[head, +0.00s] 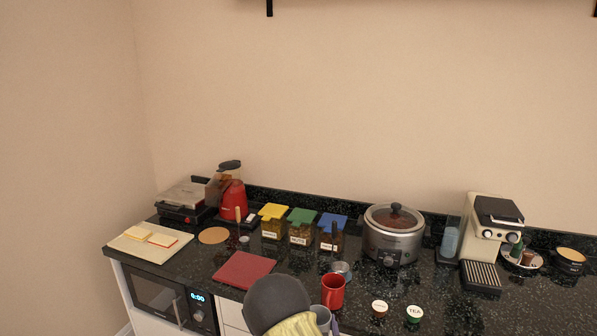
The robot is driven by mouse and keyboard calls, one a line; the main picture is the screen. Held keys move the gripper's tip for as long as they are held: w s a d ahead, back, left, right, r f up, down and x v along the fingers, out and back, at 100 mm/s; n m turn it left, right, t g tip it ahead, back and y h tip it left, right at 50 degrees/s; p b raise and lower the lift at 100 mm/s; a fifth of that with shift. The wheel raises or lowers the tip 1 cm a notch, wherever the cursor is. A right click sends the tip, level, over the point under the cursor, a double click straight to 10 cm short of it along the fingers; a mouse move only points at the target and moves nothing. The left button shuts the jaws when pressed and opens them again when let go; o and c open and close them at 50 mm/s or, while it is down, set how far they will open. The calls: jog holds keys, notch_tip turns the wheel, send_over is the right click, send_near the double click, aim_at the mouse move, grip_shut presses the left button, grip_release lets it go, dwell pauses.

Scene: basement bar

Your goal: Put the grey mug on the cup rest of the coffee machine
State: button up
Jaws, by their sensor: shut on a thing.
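The grey mug (321,315) shows at the bottom edge of the head view, partly hidden by my arm, just left of and below the red mug. My gripper (333,326) is at the mug, mostly hidden behind my arm and cut off by the frame edge. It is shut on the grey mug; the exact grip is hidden. The cream and black coffee machine (482,214) stands to the right on the dark counter. Its cup rest (481,274), a slatted tray, sticks out at the front and looks bare. My gripper is well left of it.
A red mug (333,293) stands close beside the grey mug, with a small metal cup (341,268) behind. A slow cooker (392,238) and two round tins, one labelled TEA (414,312), lie between there and the machine. A saucer (522,261) holds small items right of the cup rest.

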jog(key=shift+s+d+f+h, duration=0.25)
jog(key=shift+s+d+f, duration=1.2)
jog(key=shift+d+f, duration=1.75)
jog(key=shift+s+d+f+h, duration=0.25)
jog(key=shift+s+d+f, duration=1.55)
jog(key=shift+f, duration=2.4)
jog(key=shift+m, duration=0.3)
jog(key=r, duration=0.1)
jog(key=w+r+p, duration=0.1)
jog(key=r, duration=0.2)
jog(key=shift+w+d+p, duration=0.1)
jog(key=shift+w+p, duration=0.2)
jog(key=shift+w, duration=0.05)
jog(key=s+f, duration=0.4)
jog(key=f, duration=0.1)
jog(key=shift+s+f, duration=0.2)
jog(key=shift+f, duration=0.1)
jog(key=shift+d, duration=0.1)
